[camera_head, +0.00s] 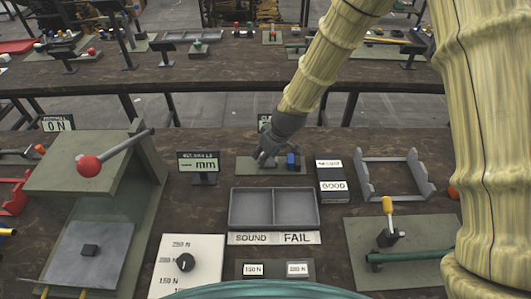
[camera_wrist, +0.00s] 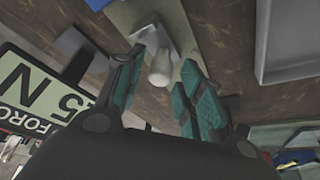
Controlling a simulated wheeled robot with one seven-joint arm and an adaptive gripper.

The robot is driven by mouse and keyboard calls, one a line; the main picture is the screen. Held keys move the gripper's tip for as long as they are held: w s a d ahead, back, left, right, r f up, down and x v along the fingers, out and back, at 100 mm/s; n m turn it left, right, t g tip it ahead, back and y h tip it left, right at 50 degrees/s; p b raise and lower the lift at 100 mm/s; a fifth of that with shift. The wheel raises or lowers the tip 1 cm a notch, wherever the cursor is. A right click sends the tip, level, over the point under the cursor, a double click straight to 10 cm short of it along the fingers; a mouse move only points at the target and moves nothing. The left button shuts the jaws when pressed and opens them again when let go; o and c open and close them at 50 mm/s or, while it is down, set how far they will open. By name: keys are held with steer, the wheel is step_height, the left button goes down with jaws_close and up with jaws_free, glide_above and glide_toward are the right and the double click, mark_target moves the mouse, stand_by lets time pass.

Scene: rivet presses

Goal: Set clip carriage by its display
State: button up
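My gripper (camera_head: 268,160) is low over the plate, just left of the blue part. In the wrist view my gripper (camera_wrist: 160,92) has its two teal fingers spread apart. A pale rounded knob (camera_wrist: 160,68) on a plate shows between and beyond the fingers. I cannot tell whether either finger touches it.
A two-compartment grey tray (camera_head: 275,226) is in front of the plate. A "GOOD" box (camera_head: 333,186) and a grey cradle (camera_head: 396,198) are at the right. A press with a red-knobbed lever (camera_head: 89,166) stands left. A force display (camera_wrist: 30,85) is close by in the wrist view.

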steer(key=shift+w, duration=0.1)
jaws_close()
steer(key=shift+d, duration=0.1)
steer(key=shift+o, duration=1.6)
jaws_free()
steer(key=shift+r, duration=0.1)
steer(key=v, duration=1.2)
